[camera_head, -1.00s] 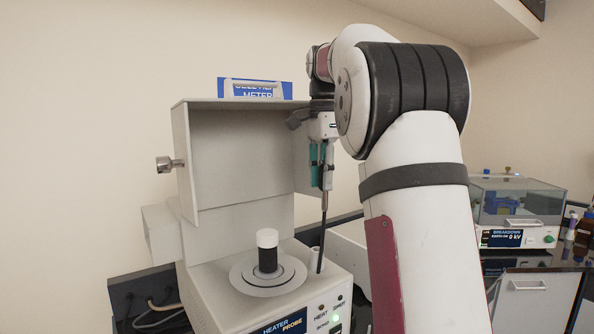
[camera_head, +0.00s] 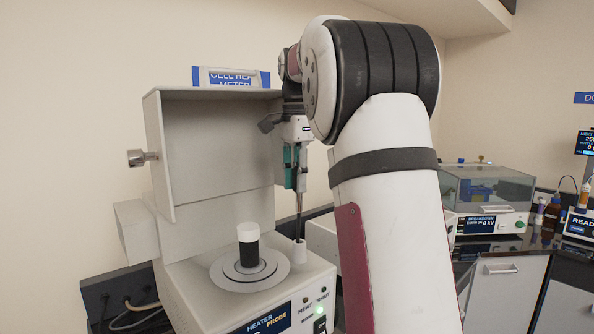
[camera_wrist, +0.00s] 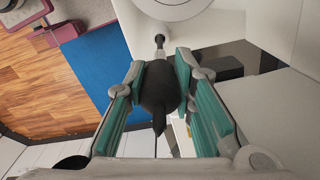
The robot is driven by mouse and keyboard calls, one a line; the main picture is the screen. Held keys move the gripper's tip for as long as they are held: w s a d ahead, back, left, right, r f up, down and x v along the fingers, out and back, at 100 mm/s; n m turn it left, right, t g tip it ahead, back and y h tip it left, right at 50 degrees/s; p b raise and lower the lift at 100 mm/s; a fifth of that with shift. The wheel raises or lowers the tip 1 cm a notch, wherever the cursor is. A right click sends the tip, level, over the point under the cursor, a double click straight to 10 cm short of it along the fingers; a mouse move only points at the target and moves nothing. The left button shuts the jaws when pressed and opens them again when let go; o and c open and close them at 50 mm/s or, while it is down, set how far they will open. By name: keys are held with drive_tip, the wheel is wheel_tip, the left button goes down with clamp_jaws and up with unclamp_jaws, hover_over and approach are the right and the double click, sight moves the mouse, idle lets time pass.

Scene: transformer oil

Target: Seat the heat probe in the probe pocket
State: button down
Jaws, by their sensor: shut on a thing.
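My gripper (camera_head: 297,182) is shut on the heat probe (camera_head: 299,222), a thin dark rod that points down in the head view. In the wrist view the probe's black handle (camera_wrist: 158,88) sits between the teal finger pads of my gripper (camera_wrist: 165,85). The probe pocket (camera_head: 299,253) is a small white upright tube on the heater's top, at its right side. The probe's lower end meets the top of the pocket in the head view. I cannot tell whether it is inside the mouth or just above or behind it.
The heater meter (camera_head: 262,323) has a raised grey hood (camera_head: 208,150) behind the pocket. A black cell with a white top (camera_head: 248,248) stands on its round plate (camera_head: 225,274), left of the pocket. A breakdown tester (camera_head: 488,195) stands on the right counter.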

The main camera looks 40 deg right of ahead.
sight(298, 205)
drive_tip(key=shift+f+b, duration=0.45)
drive_tip(key=shift+f, duration=2.6)
drive_tip(key=shift+f+b, duration=0.45)
drive_tip(key=shift+f, duration=2.4)
drive_tip(key=c, duration=1.3)
unclamp_jaws()
drive_tip(key=shift+r, duration=0.1)
wheel_tip(298, 205, up, 12)
drive_tip(key=shift+f, duration=0.1)
